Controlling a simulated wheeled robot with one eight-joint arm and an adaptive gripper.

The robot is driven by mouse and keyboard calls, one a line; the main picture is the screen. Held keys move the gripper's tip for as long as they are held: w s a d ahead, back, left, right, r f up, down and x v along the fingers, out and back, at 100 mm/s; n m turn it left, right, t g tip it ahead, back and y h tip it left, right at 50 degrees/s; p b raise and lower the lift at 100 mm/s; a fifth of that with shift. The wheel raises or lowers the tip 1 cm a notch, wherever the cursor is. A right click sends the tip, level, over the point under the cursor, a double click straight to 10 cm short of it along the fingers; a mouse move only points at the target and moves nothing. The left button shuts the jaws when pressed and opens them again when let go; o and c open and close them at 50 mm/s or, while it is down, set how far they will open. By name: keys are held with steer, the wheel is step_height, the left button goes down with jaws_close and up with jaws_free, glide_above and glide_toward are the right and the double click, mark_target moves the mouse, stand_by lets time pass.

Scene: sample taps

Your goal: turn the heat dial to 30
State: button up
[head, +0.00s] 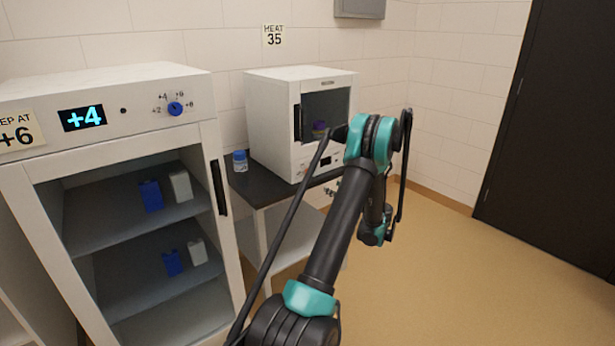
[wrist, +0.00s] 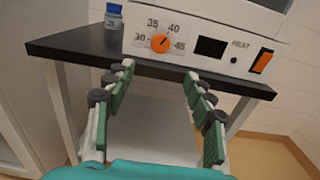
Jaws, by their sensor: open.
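The heat dial (wrist: 159,42) is a round orange knob on the white heater's front panel in the wrist view. Marks 30, 35, 40 and 45 stand around it; I cannot tell which one it points to. My gripper (wrist: 158,73) is open and empty, its green-padded fingers pointing toward the panel. The dial lies beyond the fingertips, roughly between them in the picture and apart from them. In the head view the white heater (head: 272,120) stands on a dark bench, and my arm hides much of its lower front.
A dark display (wrist: 210,47) and an orange switch (wrist: 261,61) sit right of the dial. A blue-capped bottle (wrist: 113,15) stands on the black bench top (wrist: 75,42). A fridge (head: 110,150) showing +4 is at left. A wall sign (head: 273,36) reads HEAT 35.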

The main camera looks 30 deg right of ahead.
mark_target(310, 173)
steer(key=w, duration=1)
steer(key=w+a, duration=0.1)
steer(key=w, duration=0.5)
steer(key=shift+a, duration=0.1)
steer(key=shift+s, duration=0.1)
steer(key=c, duration=1.1)
